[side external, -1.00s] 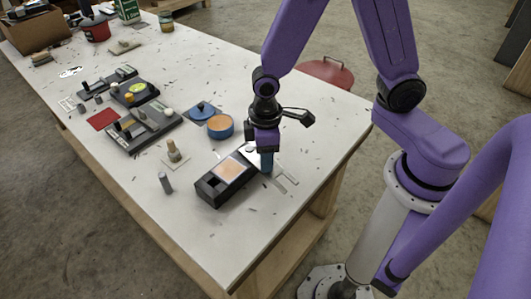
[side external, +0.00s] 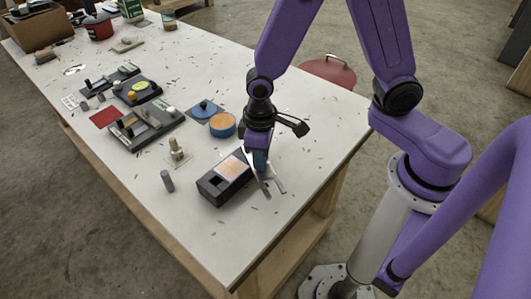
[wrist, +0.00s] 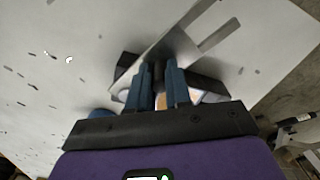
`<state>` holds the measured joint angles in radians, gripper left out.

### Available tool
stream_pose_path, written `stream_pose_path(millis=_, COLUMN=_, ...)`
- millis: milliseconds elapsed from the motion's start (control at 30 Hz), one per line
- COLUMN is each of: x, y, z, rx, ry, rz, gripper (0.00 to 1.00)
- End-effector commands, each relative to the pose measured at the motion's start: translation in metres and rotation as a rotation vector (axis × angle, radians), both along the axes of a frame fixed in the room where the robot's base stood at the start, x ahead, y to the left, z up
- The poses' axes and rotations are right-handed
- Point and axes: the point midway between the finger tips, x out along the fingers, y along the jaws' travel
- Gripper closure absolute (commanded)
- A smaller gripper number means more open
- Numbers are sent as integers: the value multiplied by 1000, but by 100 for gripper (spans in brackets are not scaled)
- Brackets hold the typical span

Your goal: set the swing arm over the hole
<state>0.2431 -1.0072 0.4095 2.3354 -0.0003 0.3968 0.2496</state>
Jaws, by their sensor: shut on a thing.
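A black box-shaped fixture (side external: 212,190) sits on the table in the side view, with a pale orange panel (side external: 233,167) on top and a dark recess beside it. My gripper (side external: 262,168) points down at the fixture's right end. In the wrist view its blue fingers (wrist: 158,80) are close together, shut on a small dark piece between them, which I take for part of the swing arm. A pale metal strip with a slot (wrist: 180,40) lies beyond the fingers. The fingers hide most of the fixture there, and I cannot make out the hole for certain.
A small grey cylinder (side external: 167,181) and a brass-coloured post on a pale base (side external: 177,150) stand left of the fixture. A round blue-and-orange tin (side external: 222,125) is behind it. Dark devices (side external: 146,127) stand farther left. The table front is clear.

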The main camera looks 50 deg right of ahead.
Motion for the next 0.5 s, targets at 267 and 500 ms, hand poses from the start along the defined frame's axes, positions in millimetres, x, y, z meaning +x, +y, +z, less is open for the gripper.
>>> stream_pose_path(millis=267, x=10, y=15, z=0, rx=0, ry=0, rz=-264, gripper=100)
stream_pose_path(millis=500, x=21, y=24, z=0, rx=0, ry=0, rz=-493, gripper=100)
